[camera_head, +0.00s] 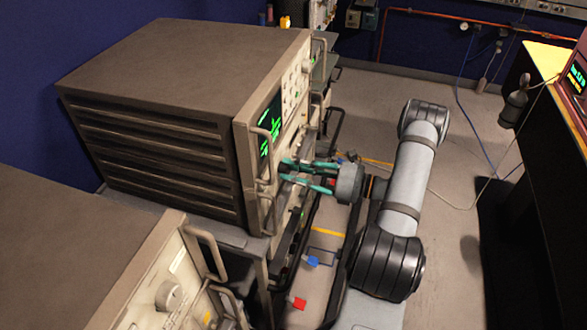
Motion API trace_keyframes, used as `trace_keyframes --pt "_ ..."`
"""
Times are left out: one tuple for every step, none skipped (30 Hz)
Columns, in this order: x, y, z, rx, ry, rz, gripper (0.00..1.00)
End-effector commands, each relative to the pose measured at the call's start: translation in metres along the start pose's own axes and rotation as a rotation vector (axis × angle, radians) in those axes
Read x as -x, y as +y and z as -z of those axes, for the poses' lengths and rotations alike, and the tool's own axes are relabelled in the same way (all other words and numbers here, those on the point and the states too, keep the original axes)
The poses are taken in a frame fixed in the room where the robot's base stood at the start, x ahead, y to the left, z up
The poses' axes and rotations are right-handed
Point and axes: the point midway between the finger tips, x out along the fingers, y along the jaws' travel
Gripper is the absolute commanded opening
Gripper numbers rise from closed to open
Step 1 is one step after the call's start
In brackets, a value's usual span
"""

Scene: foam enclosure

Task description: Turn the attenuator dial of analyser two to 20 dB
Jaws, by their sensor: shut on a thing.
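A large brown-cased analyser (185,110) stands on a bench at the left, its beige front panel turned to the right. Its lit green screen (270,130) and several small knobs show at a steep angle. My gripper (284,172) reaches this panel from the right, with its teal fingers closed in below the screen. The fingers are shut on a small part of the panel, which looks like a dial. The fingers and a panel handle hide the dial and its markings, so I cannot read its setting. I cannot read which analyser number this is.
A second beige instrument (168,295) with a large knob and handles stands at the lower left. Panel handles (268,180) stick out close to my gripper. A dark bench (560,150) is at the right. The floor (390,90) behind my arm is mostly clear, with cables.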

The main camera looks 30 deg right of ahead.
Motion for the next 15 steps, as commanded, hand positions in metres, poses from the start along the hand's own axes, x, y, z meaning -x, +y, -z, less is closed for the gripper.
trace_keyframes --pt "0.0006 -0.0013 -0.0042 -0.005 -0.01 0.005 0.0" --pt "0.0007 -0.0014 -0.0042 -0.006 -0.01 0.005 0.0" --pt "0.0007 -0.0014 -0.0042 -0.008 -0.01 0.006 0.0" --pt "0.0007 -0.0015 -0.0041 -0.008 -0.01 0.006 0.0" --pt "0.0008 -0.0015 -0.0041 -0.008 -0.01 0.006 0.0" --pt "0.0008 -0.0015 -0.0041 -0.008 -0.01 0.006 0.0" --pt "0.0008 -0.0016 -0.0041 -0.008 -0.011 0.006 0.0" --pt "0.0008 -0.0016 -0.0042 -0.008 -0.011 0.006 0.0" --pt "0.0008 -0.0016 -0.0042 -0.008 -0.011 0.006 0.0" --pt "0.0009 -0.0016 -0.0042 -0.008 -0.011 0.006 0.0" --pt "0.0009 -0.0016 -0.0042 -0.008 -0.011 0.006 0.0" --pt "0.0009 -0.0017 -0.0042 -0.007 -0.011 0.006 0.0" --pt "0.0009 -0.0017 -0.0042 -0.007 -0.011 0.006 0.27" --pt "0.0009 -0.0017 -0.0041 -0.007 -0.011 0.006 0.28" --pt "0.0009 -0.0016 -0.004 -0.007 -0.01 0.006 0.31"
